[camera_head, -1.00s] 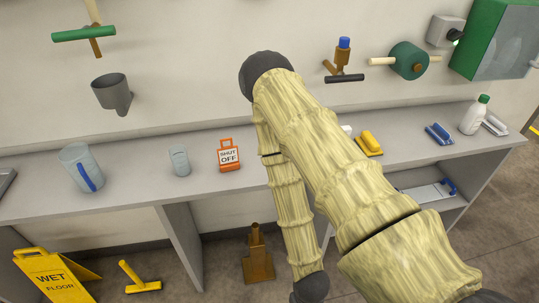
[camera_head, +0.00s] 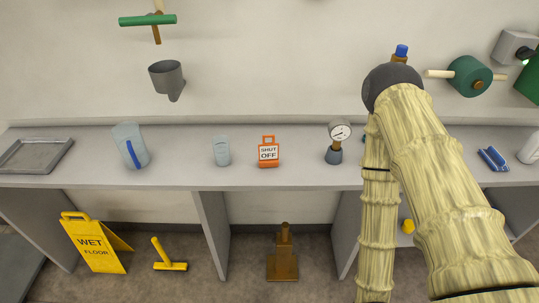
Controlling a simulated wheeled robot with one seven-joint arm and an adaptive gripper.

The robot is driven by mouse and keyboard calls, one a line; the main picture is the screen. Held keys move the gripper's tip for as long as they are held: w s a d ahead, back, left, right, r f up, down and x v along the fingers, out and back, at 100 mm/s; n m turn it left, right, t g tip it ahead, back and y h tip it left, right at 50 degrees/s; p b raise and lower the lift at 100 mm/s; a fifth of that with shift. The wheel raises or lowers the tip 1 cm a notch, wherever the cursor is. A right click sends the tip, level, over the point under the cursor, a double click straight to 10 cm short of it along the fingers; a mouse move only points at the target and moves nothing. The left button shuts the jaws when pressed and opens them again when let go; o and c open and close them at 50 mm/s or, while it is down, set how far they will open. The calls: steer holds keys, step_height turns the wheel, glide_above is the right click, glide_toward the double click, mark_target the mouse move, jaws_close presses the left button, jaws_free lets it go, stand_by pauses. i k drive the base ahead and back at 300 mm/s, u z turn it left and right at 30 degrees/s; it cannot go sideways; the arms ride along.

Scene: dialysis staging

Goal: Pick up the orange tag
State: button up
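The orange tag (camera_head: 268,140), with a white panel reading "SHUT OFF", stands upright on the grey counter (camera_head: 90,181) near the middle of the view. My arm comes in from the lower right and bends at a dark joint by the wall. Its pale, bamboo-like links are to the right of the tag and apart from it. My gripper is outside the frame, so its state does not show.
A grey cup (camera_head: 222,151) stands just left of the tag, and a pressure gauge (camera_head: 338,142) stands to its right. A jug (camera_head: 130,146) and a tray (camera_head: 36,155) are farther left. A yellow wet-floor sign (camera_head: 93,243) stands on the floor.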

mark_target(268, 153)
steer(key=z, duration=3.05)
steer(key=k, duration=1.9)
steer(key=u, duration=1.85)
steer(key=i, duration=0.5)
